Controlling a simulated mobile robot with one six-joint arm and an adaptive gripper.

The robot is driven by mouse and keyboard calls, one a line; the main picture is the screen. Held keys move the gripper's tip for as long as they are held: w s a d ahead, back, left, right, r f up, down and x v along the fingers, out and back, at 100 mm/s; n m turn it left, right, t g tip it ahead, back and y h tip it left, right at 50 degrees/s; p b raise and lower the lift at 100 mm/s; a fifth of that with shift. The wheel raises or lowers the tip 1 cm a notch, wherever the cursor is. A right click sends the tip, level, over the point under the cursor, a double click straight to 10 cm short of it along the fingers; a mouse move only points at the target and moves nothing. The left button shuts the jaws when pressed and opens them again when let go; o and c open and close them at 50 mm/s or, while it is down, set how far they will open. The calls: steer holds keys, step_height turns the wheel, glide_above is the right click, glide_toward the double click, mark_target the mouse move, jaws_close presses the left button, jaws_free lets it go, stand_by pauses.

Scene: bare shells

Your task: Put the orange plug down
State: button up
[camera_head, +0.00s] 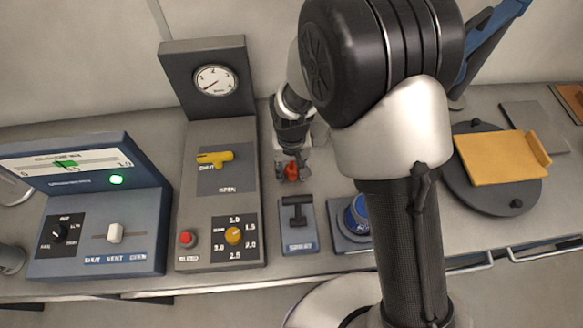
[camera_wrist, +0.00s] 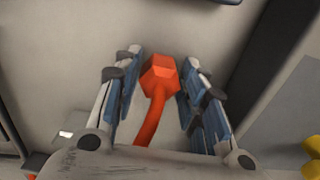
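The orange plug (camera_wrist: 160,78) is a faceted block with a curved orange cable (camera_wrist: 151,122) running down toward my wrist in the wrist view. It lies between the two fingers of my gripper (camera_wrist: 160,62). The fingers stand apart, with a visible gap on the left side and very little on the right. In the head view the plug (camera_head: 291,172) shows as a small red-orange piece at the tip of my gripper (camera_head: 290,160), low at the grey worktop. Whether its underside rests on the worktop is hard to tell.
The grey panel (camera_head: 217,220) with a gauge and yellow handle stands close on the left. A lever box (camera_head: 297,240) and a blue round part (camera_head: 357,215) are in front. A blue console (camera_head: 95,200) is far left, a yellow tray (camera_head: 500,160) right.

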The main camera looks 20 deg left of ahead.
mark_target(292, 169)
steer(key=shift+o, duration=1.4)
steer(key=shift+r, duration=0.1)
step_height(292, 169, up, 13)
steer(key=p, duration=0.4)
